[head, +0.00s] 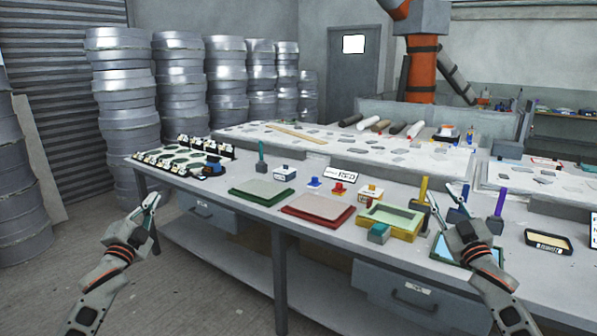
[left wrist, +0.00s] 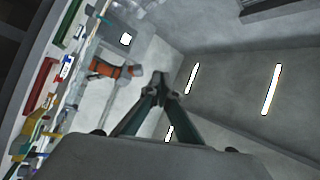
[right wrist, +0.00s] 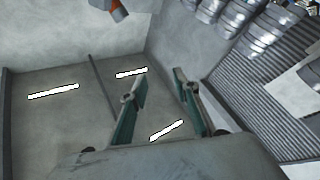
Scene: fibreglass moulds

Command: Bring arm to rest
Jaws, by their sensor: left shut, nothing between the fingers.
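My left gripper (head: 151,201) is in front of the workbench's left end in the head view, pointing up, with nothing held. In the left wrist view its fingers (left wrist: 160,82) meet at the tips. My right gripper (head: 448,200) is raised over the front edge of the bench at the right in the head view. In the right wrist view its two fingers (right wrist: 156,84) stand apart with nothing between them. Both wrist cameras look up toward the ceiling and walls.
The workbench (head: 215,192) bears a green tray (head: 262,191), a red-framed tray (head: 317,211), a yellow-green frame (head: 391,219) and a teal block (head: 379,233). Purple (head: 498,205) and yellow (head: 423,190) upright handles stand near my right gripper. Stacked metal moulds (head: 124,95) stand behind at the left.

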